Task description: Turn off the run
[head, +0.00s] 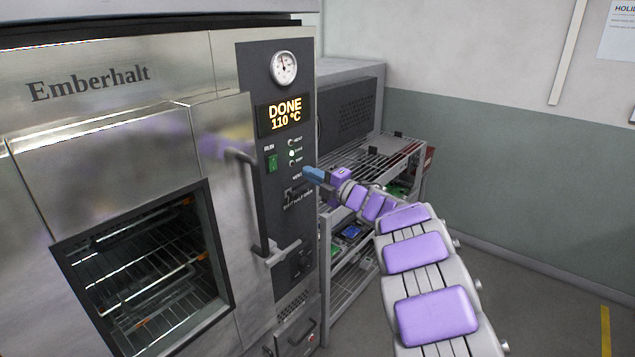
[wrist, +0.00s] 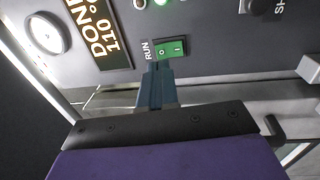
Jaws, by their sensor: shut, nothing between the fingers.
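The green RUN switch (head: 272,163) sits on the dark control panel (head: 262,213) of the oven, below the display (head: 284,116) that reads DONE 110 °C. In the wrist view the RUN switch (wrist: 171,48) lies just beyond the fingertips, with its label beside it. My gripper (head: 308,173) is shut and empty, its blue fingers pointing at the panel from the right. In the wrist view my gripper (wrist: 153,72) points toward the switch. I cannot tell whether the tips touch it.
A door handle (head: 250,200) stands out left of the panel. The oven window (head: 145,270) shows empty-looking wire racks. A metal shelf rack (head: 385,160) with green boards stands behind my arm. The floor at the right is clear.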

